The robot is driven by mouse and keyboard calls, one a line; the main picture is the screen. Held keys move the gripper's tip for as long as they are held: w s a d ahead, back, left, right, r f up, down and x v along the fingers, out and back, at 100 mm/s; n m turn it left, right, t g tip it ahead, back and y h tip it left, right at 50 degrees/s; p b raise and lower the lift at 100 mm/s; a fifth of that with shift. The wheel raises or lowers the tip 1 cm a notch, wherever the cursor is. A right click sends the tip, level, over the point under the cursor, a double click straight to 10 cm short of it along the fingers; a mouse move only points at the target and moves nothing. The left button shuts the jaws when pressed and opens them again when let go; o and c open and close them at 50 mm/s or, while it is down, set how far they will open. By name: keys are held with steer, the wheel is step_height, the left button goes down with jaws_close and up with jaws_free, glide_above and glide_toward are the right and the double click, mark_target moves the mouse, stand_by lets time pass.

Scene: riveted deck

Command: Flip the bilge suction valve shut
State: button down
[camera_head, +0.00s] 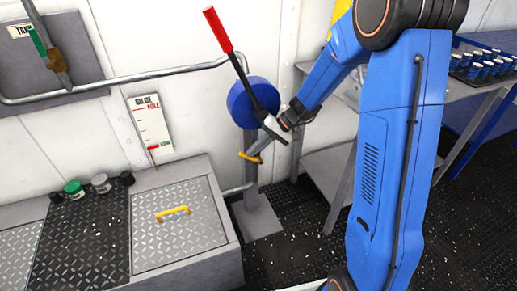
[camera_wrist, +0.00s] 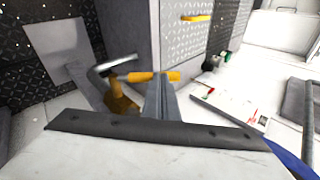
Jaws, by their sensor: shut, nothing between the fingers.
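The bilge suction valve shows in the wrist view as a brass body (camera_wrist: 122,103) with an orange-yellow lever (camera_wrist: 140,77) lying across the picture. In the head view its yellow lever (camera_head: 246,156) shows low on the grey post. My gripper (camera_head: 256,150) reaches down to it from the upper right, with its fingers shut and nothing between them. In the wrist view the fingertips (camera_wrist: 160,80) overlap the lever near its free end. I cannot tell whether they touch it. Part of the lever is hidden behind the fingers.
A blue pump (camera_head: 254,101) with a long red-gripped handle (camera_head: 219,31) stands just above. A bilge gauge (camera_head: 150,125) and a green-handled valve (camera_head: 38,40) are on the wall. A hatch (camera_head: 178,226) with a yellow handle lies left. A bottle rack (camera_head: 484,67) is at right.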

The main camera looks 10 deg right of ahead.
mark_target(246, 157)
steer(key=shift+s+a+f, duration=0.2)
steer(key=shift+a+f, duration=0.4)
steer(key=shift+a, duration=0.3)
steer(key=shift+s+a+f, duration=0.15)
steer(key=shift+a+f, duration=0.4)
steer(key=shift+a, duration=0.35)
steer(key=shift+s+a+f+h, duration=0.1)
steer(key=shift+a+f+h, duration=0.3)
steer(key=shift+f, duration=0.1)
steer(key=shift+a+f+h, duration=0.25)
steer(key=shift+f+h, duration=0.15)
steer(key=shift+f, duration=0.1)
